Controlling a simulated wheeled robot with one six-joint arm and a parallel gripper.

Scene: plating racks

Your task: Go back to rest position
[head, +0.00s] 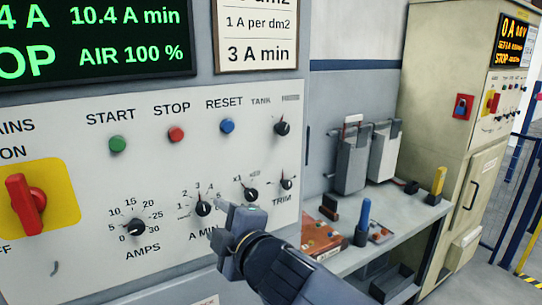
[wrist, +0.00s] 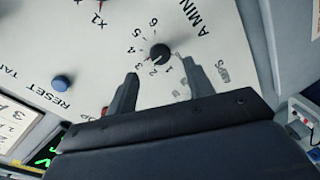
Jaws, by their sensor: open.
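My gripper (head: 217,219) is open and empty in front of the white control panel (head: 60,130), close to the A MIN knob (head: 203,208). In the wrist view my gripper's two fingers (wrist: 160,68) are spread apart, and the black A MIN knob (wrist: 159,53) shows in the gap near their tips. Neither finger appears to grip the knob; the exact distance to the panel is hard to tell. My arm reaches in from the bottom of the head view.
The AMPS knob (head: 135,228) is left of my gripper, the TRIM knob (head: 286,184) to its upper right. A red switch (head: 25,204) is at far left. A grey bench (head: 395,232) with tools stands right; a beige cabinet (head: 445,120) is beyond.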

